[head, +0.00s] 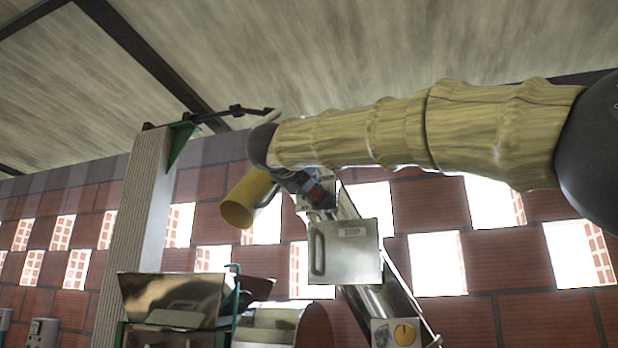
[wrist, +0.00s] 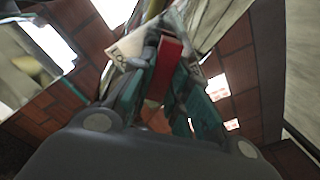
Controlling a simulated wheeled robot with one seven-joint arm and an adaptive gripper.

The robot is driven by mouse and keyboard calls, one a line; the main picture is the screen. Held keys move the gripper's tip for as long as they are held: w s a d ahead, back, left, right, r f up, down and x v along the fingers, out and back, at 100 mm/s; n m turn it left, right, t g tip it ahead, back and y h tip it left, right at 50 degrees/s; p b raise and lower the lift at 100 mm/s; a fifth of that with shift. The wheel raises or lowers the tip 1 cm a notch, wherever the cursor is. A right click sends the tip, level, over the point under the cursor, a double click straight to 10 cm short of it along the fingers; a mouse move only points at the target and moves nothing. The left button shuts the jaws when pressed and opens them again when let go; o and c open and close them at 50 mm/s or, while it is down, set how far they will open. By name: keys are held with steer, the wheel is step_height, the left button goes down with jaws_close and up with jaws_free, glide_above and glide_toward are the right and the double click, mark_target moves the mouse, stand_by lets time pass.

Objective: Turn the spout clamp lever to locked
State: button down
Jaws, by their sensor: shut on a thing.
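The spout clamp lever has a red grip (wrist: 169,52), seen in the wrist view between the fingers of my gripper (wrist: 162,72). The fingers have teal parts and are closed on the red grip. A pale label (wrist: 125,52) with letters like "LOC" is beside it, partly covered. My arm hides much of the clamp, and I cannot tell the lever's exact angle.
A metal cover plate with a handle slot (head: 346,252) sits on the tube below. A control box with a yellow knob (head: 404,332) is lower right. A metal hopper (head: 175,297) and a concrete post (head: 140,220) stand at left. A brick wall with openings is behind.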

steer(key=n+p, duration=0.3)
steer(key=n, duration=0.1)
steer(key=shift+w+d+n+p, duration=0.1)
steer(key=shift+w+n+p, duration=0.05)
steer(key=shift+n+p, duration=0.2)
steer(key=n+p, duration=0.3)
steer(key=n, duration=0.1)
steer(key=shift+f+p, duration=0.15)
steer(key=shift+p, duration=0.15)
steer(key=shift+n, duration=0.35)
steer(key=c, duration=1.4)
jaws_free()
steer(key=shift+d, duration=0.1)
steer(key=shift+o, duration=0.2)
steer(key=shift+d, duration=0.1)
steer(key=shift+w+f, duration=0.1)
steer(key=shift+w, duration=0.05)
steer(key=v, duration=1.2)
steer(key=shift+d, duration=0.15)
